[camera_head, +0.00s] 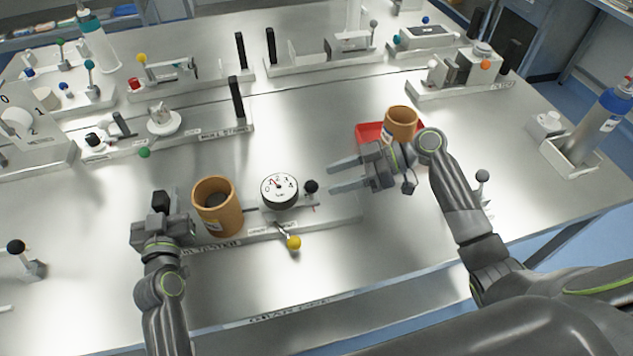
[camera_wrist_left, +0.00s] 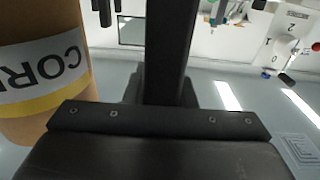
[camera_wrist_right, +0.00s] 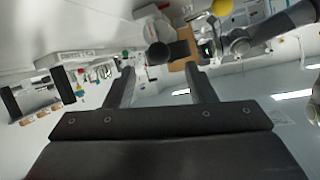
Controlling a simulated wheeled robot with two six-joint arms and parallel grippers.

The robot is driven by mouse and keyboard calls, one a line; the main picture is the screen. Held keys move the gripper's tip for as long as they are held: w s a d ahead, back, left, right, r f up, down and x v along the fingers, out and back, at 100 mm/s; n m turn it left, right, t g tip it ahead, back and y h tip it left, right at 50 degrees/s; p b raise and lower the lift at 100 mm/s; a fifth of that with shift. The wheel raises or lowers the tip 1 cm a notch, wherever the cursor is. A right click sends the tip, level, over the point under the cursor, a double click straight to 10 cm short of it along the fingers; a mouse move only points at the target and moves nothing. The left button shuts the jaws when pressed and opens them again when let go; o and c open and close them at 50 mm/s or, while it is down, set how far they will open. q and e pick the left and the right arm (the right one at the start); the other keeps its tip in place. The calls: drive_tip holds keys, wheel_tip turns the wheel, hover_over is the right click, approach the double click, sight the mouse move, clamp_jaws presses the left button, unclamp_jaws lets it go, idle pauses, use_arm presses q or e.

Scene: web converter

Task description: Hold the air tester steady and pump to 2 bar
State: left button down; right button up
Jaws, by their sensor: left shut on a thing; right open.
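The air tester is a long white base (camera_head: 335,219) with a brown cup (camera_head: 217,207), a round white gauge (camera_head: 279,190) and a lever with a yellow knob (camera_head: 293,242). The cup's partly readable label shows in the left wrist view (camera_wrist_left: 45,75). The gauge needle's reading is too small to tell. My left gripper (camera_head: 161,212) is shut on the black upright handle (camera_head: 160,199) at the base's left end. A black pump knob (camera_head: 312,186) projects right of the gauge; it also shows in the right wrist view (camera_wrist_right: 158,53). My right gripper (camera_head: 345,175) is open and empty, to the right of that knob and apart from it.
A red tray (camera_head: 368,132) and another brown cup (camera_head: 401,122) stand behind my right gripper. Other bench fixtures (camera_head: 163,120) line the back and left. A blue-and-grey bottle (camera_head: 600,125) stands at the far right. The metal table's front strip is clear.

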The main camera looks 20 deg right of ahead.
sight(311, 191)
drive_tip(key=shift+x, duration=2.55)
drive_tip(key=shift+d, duration=0.1)
clamp_jaws()
